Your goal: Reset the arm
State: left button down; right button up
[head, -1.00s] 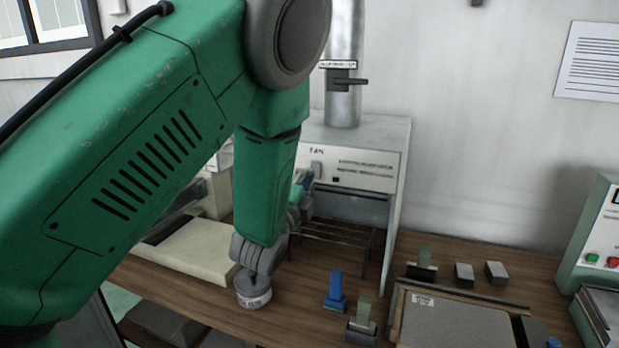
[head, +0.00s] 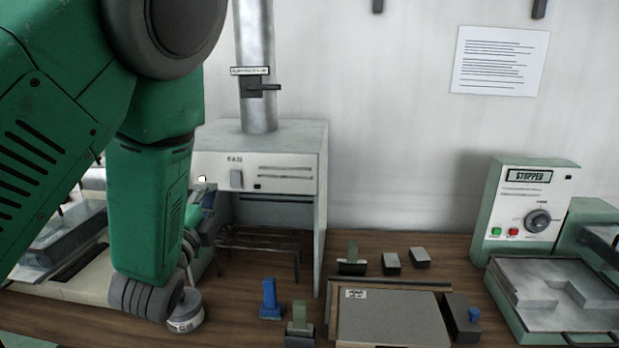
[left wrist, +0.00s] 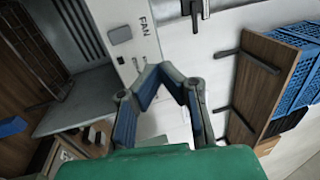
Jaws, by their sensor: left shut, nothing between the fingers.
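My left arm comes in from the left in the head view and bends down over the bench. My left gripper (head: 208,200) is mostly hidden behind the forearm, in front of the fan hood. In the left wrist view my left gripper (left wrist: 166,68) has its blue-padded fingers brought together at the tips, with nothing held. The white fan hood (left wrist: 128,45) lies beyond it. My right arm and gripper are in neither view.
The fan hood (head: 322,180) and a small labelled tin (head: 188,322) stand close to my left arm. A blue stand (head: 270,300), a grey panel in a tray (head: 333,318) and a press (head: 535,190) reading STOPPED are to the right. A wooden shelf (left wrist: 262,75) with blue crates (left wrist: 296,70) shows at right.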

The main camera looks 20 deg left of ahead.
pick_arm(q)
jog(key=s+d+f+n+g+h+b, duration=0.1)
jog(key=s+f+n+g, duration=0.15)
jog(key=f, duration=0.75)
jog(key=s+f+n+g+b, duration=0.2)
jog(key=s+f+g, duration=0.15)
jog(key=f, duration=0.65)
jog(key=s+d+f+n+g+h+b, duration=0.1)
jog(key=s+f+n+g, duration=0.15)
jog(key=f, duration=0.75)
jog(key=s+d+f+n+g+h+b, duration=0.1)
jog(key=s+d+f+n+g, duration=0.1)
jog(key=s+f, duration=0.4)
jog(key=s+d+f+n+g+b, duration=0.1)
jog(key=s+f+n+g, duration=0.2)
jog(key=s, duration=0.6)
jog(key=s+d+f+n+g+h+b, duration=0.1)
jog(key=s+d+f+n+g, duration=0.1)
jog(key=s+f+g, duration=0.3)
notch_tip(320, 180, down, 4)
jog(key=shift+s+d+f+n+h+b, duration=0.1)
jog(key=shift+s+d+n+h+b, duration=0.35)
jog(key=shift+s, duration=0.7)
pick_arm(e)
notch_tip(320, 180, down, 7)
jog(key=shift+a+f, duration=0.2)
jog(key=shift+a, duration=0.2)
